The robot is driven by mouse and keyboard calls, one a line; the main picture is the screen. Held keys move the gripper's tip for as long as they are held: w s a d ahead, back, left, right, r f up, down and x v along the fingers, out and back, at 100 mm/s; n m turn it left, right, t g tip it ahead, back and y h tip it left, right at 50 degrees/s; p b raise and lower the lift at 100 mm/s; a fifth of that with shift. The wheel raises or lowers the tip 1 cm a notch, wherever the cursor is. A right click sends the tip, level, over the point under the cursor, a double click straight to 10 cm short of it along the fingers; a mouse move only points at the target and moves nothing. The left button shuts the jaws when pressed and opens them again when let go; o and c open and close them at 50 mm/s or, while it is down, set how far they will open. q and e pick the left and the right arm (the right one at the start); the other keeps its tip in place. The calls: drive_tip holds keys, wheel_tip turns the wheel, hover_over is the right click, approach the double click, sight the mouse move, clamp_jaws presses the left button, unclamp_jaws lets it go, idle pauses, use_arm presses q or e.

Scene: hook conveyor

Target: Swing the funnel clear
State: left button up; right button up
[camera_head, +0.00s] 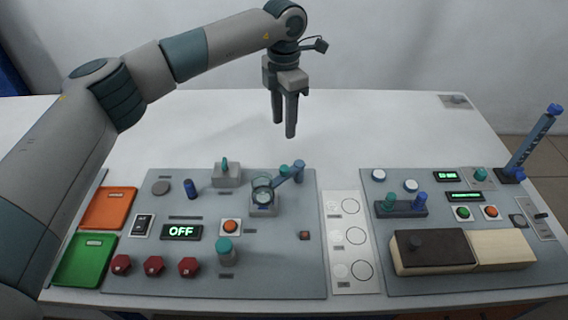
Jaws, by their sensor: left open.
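The funnel (262,186) is a small round, glassy ring on the left grey panel. The funnel sits over a small grey block (265,209). My left gripper (284,130) comes in from the upper left and hangs above the table behind the panel, fingers pointing down. Its fingers are apart with nothing between them. It touches neither the funnel nor its arm. My right gripper is out of view.
Near the funnel stand a grey block with a teal lever (226,175), a blue peg (190,189), an orange button (231,227) and a teal-capped cylinder (227,252). A white strip with circles (352,240) separates the right panel (440,215).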

sight(284, 168)
use_arm(q)
wheel_tip(284, 168, down, 15)
drive_tip(key=p, duration=0.5)
drive_tip(key=shift+r+p, duration=0.2)
drive_tip(key=shift+p, duration=0.2)
drive_tip(key=shift+f, duration=0.75)
clamp_jaws()
